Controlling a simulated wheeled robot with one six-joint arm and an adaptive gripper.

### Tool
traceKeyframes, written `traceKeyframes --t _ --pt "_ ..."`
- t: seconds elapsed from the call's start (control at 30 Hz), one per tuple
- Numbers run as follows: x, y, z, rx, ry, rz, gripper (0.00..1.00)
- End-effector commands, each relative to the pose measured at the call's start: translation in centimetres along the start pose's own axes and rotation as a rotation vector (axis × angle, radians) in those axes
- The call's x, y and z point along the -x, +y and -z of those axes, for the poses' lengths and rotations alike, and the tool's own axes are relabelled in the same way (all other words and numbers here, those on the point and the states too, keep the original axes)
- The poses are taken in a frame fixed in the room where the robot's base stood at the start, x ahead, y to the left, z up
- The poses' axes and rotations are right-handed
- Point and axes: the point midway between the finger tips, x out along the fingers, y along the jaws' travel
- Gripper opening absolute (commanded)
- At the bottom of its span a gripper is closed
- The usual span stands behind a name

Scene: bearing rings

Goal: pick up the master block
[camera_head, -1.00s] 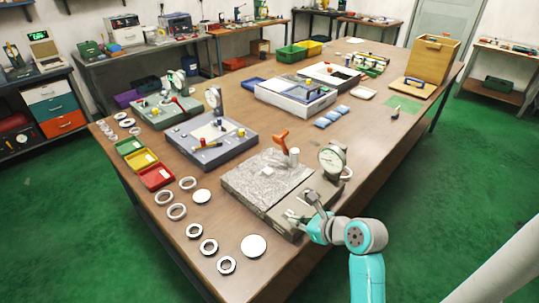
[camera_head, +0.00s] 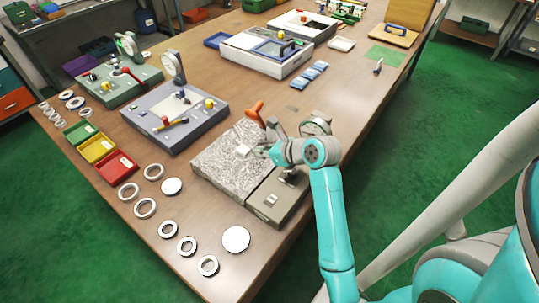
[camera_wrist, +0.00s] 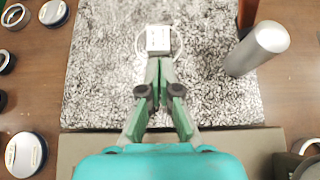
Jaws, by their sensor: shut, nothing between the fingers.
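The master block, a small pale grey block (camera_head: 243,151), sits on the speckled granite plate (camera_head: 215,165) at the table's near right side. In the wrist view the block (camera_wrist: 158,38) has a light top with faint marks, and a thin pale ring outline shows around it on the plate (camera_wrist: 100,80). My gripper (camera_head: 266,150) is over the plate, just right of the block. In the wrist view my gripper's green fingers (camera_wrist: 160,66) are together and empty, with their tips pointing at the block's near side. I cannot tell whether they touch it.
A grey metal cylinder (camera_wrist: 256,48) stands right of the block. An orange-handled tool (camera_head: 255,114) and a dial gauge (camera_head: 316,125) are close by. Several rings and discs, including a white disc (camera_head: 236,239), lie in front and left. Red, yellow and green trays line the left.

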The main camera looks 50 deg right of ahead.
Motion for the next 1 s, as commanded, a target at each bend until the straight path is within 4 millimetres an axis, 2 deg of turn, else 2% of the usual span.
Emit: traceKeyframes --t 0.2,0.4,0.53,1.0 --pt "-3.4 0.1 -2.4 0.002 0.000 -0.001 0.00" --pt "-5.5 0.1 -3.6 0.001 0.001 0.000 0.00" --pt "-6.0 0.0 -2.5 -0.002 0.002 0.000 0.00" --pt "-6.2 0.0 -1.5 -0.005 0.012 -0.002 0.00"
